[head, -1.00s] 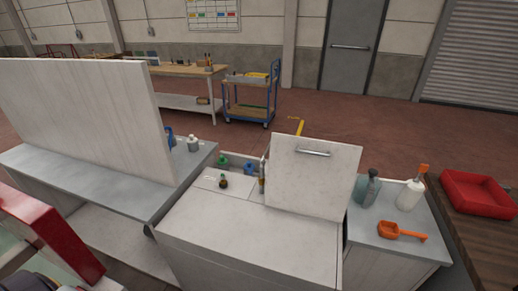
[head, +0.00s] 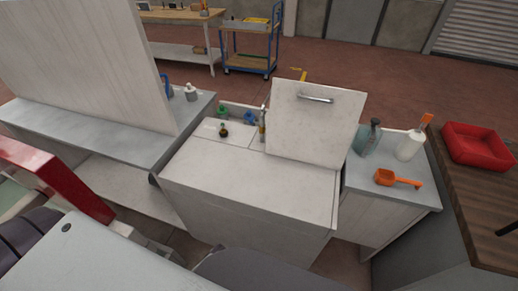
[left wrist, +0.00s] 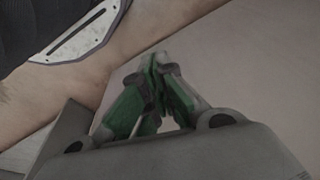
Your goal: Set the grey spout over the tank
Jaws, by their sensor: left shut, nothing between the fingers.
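The white tank cabinet (head: 245,190) stands in the middle of the head view. Its square lid (head: 316,120) with a bar handle is raised and hides what is behind it. A thin upright greyish piece (head: 262,124), which may be the spout, stands at the lid's left edge; its tip and outlet are too small to make out. My left gripper (left wrist: 158,62) shows in the left wrist view with green fingers drawn together and empty, above a plain pale surface. It is not seen in the head view. My right gripper is not in view.
On the right counter are a spray bottle (head: 369,138), a white bottle (head: 410,146) and an orange scoop (head: 397,179). A red tray (head: 478,146) lies on the wooden bench. A tall panel (head: 90,70) rises at left.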

